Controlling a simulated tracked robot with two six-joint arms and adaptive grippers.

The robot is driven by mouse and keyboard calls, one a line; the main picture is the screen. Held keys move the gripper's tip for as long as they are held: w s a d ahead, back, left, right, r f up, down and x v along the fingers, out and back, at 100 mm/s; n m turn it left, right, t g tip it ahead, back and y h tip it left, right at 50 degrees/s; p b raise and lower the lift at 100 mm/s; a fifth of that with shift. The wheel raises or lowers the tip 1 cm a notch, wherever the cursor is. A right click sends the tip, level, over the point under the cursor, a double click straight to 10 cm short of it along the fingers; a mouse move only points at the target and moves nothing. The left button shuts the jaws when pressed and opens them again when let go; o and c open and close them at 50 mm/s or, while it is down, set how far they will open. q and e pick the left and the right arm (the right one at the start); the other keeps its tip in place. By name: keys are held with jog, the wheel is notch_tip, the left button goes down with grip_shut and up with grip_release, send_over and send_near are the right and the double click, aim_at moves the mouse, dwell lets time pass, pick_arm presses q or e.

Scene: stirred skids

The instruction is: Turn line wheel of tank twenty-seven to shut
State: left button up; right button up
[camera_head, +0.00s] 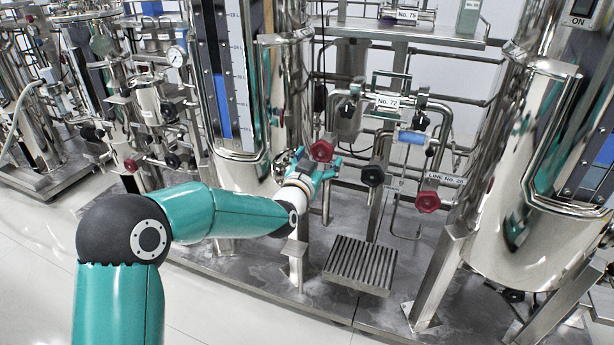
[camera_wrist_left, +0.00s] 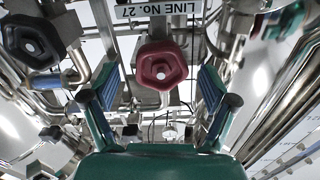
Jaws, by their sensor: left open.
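The red line wheel (camera_wrist_left: 147,66) is in the middle of the left wrist view, under a white label reading LINE No. 27 (camera_wrist_left: 165,7). In the head view this red wheel (camera_head: 322,150) is just beyond my left gripper (camera_head: 316,166). In the wrist view my left gripper (camera_wrist_left: 160,92) is open, with one finger on each side of the wheel and a gap to it on both sides. The fingers do not touch the wheel. How far the wheel reaches between the pads is hard to tell. My right gripper is not in view.
A black wheel (camera_wrist_left: 30,42) is close by in the wrist view; a black wheel (camera_head: 373,176) also shows in the head view. Another red wheel (camera_head: 428,202) sits by the LINE No. 28 label (camera_head: 446,179). Steel tanks (camera_head: 243,110) and pipes crowd both sides.

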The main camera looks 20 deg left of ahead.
pick_arm(q)
jog(key=s, duration=0.9)
jog(key=shift+a+f, duration=0.1)
